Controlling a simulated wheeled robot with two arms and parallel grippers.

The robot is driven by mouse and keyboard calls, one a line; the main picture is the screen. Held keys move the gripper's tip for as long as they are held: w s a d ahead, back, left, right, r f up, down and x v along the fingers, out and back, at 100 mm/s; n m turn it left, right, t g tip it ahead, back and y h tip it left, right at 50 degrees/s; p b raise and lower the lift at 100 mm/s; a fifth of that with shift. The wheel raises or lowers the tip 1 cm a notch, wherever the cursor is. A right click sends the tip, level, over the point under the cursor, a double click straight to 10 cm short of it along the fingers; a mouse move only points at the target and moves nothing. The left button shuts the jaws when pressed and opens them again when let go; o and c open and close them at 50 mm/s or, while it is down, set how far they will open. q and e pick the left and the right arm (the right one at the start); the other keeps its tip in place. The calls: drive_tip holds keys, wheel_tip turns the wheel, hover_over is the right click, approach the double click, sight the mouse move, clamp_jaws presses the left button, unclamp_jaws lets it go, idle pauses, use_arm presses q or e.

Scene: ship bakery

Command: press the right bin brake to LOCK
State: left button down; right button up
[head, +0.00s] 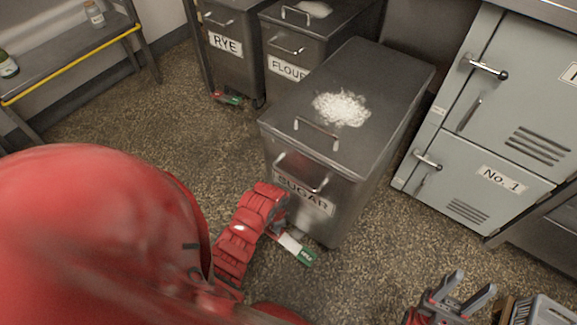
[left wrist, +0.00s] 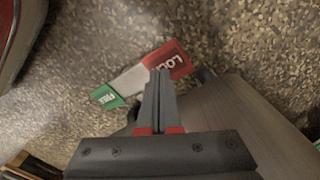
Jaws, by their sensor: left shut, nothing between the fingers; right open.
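The right bin, labelled SUGAR (head: 345,185), is a grey metal bin with a white powder patch on its lid. Its brake pedal (head: 290,243) sits low at the front; the green end shows, the other end is hidden behind my left gripper (head: 278,213). In the left wrist view the whole brake pedal (left wrist: 130,82) shows: red LOCK end, white middle, green FREE end. My left gripper (left wrist: 160,73) is shut and empty, its tips overlapping the pedal by the LOCK end; contact cannot be told. My right gripper (head: 466,287) is open and empty at lower right.
Bins labelled RYE (head: 228,70) and FLOUR (head: 290,90) stand behind, with another red-green brake (head: 226,98) below RYE. Grey lockers (head: 480,155) stand right, a shelf (head: 70,62) left. A grey crate (head: 545,312) is at lower right.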

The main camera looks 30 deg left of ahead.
use_arm(q)
drive_tip(key=shift+f+b, duration=0.9)
drive_tip(key=shift+f, duration=0.75)
idle(0.9)
drive_tip(key=shift+r, duration=0.1)
wheel_tip(320, 180, up, 7)
drive_tip(key=p, duration=0.6)
idle(0.6)
